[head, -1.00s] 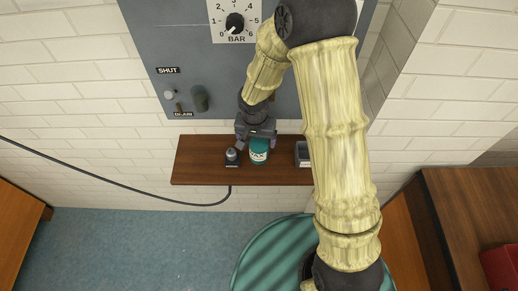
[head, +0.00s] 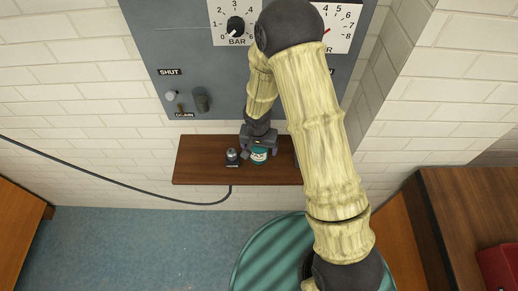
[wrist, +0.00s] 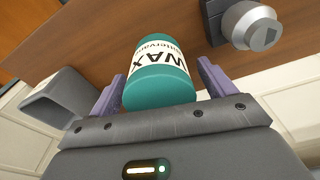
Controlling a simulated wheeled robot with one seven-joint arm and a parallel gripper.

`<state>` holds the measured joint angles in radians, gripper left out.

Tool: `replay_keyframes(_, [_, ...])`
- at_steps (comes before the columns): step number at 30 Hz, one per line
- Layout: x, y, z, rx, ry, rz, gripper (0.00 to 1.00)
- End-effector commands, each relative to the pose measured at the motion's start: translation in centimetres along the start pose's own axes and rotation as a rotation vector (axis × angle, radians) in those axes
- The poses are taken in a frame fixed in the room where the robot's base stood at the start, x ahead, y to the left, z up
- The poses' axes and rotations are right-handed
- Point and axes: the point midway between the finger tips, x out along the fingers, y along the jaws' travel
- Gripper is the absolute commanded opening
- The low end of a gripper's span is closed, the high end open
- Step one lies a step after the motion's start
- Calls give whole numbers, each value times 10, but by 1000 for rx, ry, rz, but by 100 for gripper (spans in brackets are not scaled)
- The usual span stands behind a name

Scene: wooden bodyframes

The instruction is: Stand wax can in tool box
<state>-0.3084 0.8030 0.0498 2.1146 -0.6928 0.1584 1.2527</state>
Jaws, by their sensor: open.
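The teal wax can (head: 258,156), with a white label, stands on the brown wooden wall shelf (head: 205,160). My gripper (head: 260,151) is at the can, below the grey panel. In the wrist view the can (wrist: 160,88) sits between the two purple fingers, with a gap at its right side; the left finger is very close to it. The gripper is open. I cannot tell for certain which thing is the tool box; a red object (head: 499,266) shows only partly at the lower right.
A small dark device with a grey knob (head: 232,157) stands on the shelf just left of the can. A grey open-ended box (wrist: 62,100) shows left in the wrist view; my arm hides it in the head view. A black cable (head: 110,177) hangs along the wall.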

Motion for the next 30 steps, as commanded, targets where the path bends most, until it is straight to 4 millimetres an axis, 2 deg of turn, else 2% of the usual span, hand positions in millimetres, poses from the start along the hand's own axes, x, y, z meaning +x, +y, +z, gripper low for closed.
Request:
replay_keyframes(14, [0,0,0,0,0,0,80])
replay_keyframes(22, [0,0,0,0,0,0,27])
replay_keyframes(24, [-1,0,0,0,0,0,20])
replay_keyframes(30, [-1,0,0,0,1,0,20])
